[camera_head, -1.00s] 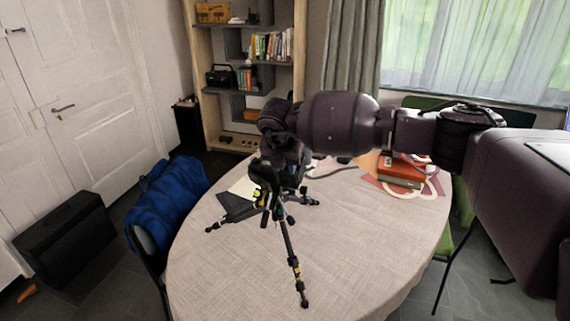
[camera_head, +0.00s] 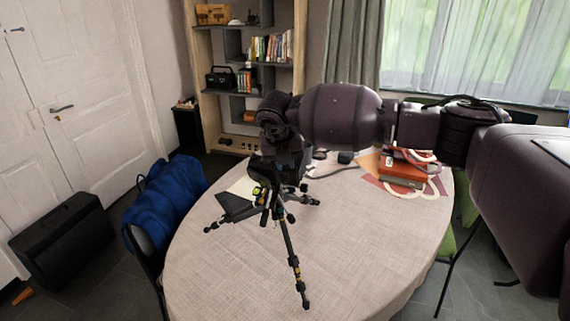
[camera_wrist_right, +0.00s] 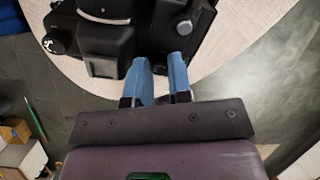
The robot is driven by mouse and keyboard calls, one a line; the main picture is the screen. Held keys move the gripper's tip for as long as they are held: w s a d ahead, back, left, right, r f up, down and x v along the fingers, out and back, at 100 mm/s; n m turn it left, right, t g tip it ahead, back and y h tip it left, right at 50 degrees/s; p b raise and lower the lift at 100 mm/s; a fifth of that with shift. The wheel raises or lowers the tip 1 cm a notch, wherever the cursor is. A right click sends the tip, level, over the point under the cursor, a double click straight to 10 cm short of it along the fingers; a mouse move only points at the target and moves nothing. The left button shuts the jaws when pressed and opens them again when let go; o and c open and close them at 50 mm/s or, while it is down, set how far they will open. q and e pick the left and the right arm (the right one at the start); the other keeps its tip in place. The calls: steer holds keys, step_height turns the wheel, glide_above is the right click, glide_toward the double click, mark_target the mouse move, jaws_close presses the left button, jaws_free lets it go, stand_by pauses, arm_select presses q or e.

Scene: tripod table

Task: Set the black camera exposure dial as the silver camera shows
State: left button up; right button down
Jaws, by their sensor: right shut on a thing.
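The black camera (camera_wrist_right: 110,45) fills the upper left of the right wrist view, its top side showing. A round knob with pale marks (camera_wrist_right: 54,32) is at its left end. My right gripper (camera_wrist_right: 160,68) has its blue fingertips at the camera's right part, shut on what looks like the exposure dial. The dial is hidden at the fingertips, and its setting cannot be read. In the head view the tripod (camera_head: 287,240) stands on the table, and my right wrist hides most of the camera. I cannot make out the silver camera. My left gripper is not in view.
The round table (camera_head: 350,250) has free room at the front and right. A red book or box (camera_head: 402,172) lies at the back right among papers. A small dark object (camera_head: 345,157) and a strap lie behind the tripod. A blue bag (camera_head: 168,200) is at the left.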

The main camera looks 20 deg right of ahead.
stand_by(0.3)
steer(key=c, duration=1.3)
jaws_free()
